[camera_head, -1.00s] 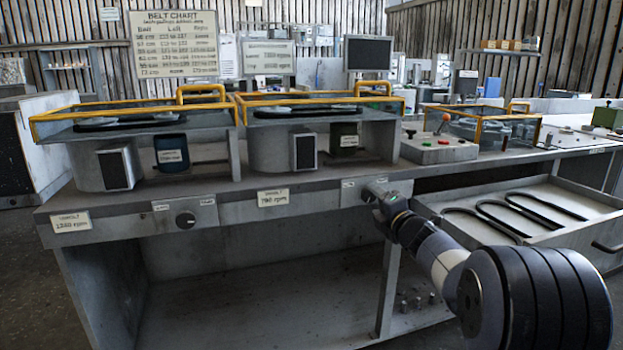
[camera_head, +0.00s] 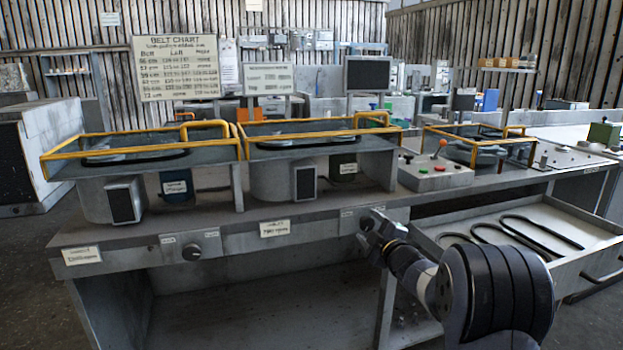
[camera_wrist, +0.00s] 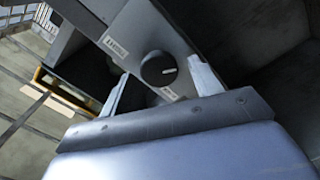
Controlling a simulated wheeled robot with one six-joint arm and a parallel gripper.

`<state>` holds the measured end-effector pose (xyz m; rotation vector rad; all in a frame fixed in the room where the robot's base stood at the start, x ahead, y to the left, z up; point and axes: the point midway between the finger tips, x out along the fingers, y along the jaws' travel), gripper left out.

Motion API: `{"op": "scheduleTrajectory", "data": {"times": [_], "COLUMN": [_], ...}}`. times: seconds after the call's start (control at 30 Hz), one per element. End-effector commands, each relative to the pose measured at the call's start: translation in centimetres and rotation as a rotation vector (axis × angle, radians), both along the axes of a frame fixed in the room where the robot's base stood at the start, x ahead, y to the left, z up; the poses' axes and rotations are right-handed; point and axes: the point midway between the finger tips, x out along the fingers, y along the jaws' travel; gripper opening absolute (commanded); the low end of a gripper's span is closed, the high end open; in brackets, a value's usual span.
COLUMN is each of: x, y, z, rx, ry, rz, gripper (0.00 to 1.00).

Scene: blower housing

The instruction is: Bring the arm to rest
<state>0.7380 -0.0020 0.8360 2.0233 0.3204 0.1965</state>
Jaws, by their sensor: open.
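My gripper (camera_head: 366,222) is in front of the bench's front panel, near its right end. In the wrist view its two fingers (camera_wrist: 158,85) stand apart with a dark round knob (camera_wrist: 158,70) seen between and beyond them. A white pointer mark shows on the knob. Nothing is held between the fingers. Another knob (camera_head: 191,251) is in plain view further left on the same panel.
An open drawer (camera_head: 590,262) with several black belts lies right of my arm. A belt chart (camera_head: 175,67) stands behind.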

Motion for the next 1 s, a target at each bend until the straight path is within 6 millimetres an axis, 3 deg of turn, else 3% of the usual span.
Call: {"op": "scheduleTrajectory", "data": {"times": [1.0], "x": [0.02], "y": [-0.13], "z": [0.55], "rx": [0.603], "ry": [0.199], "rz": [-0.001], "gripper": [0.6]}}
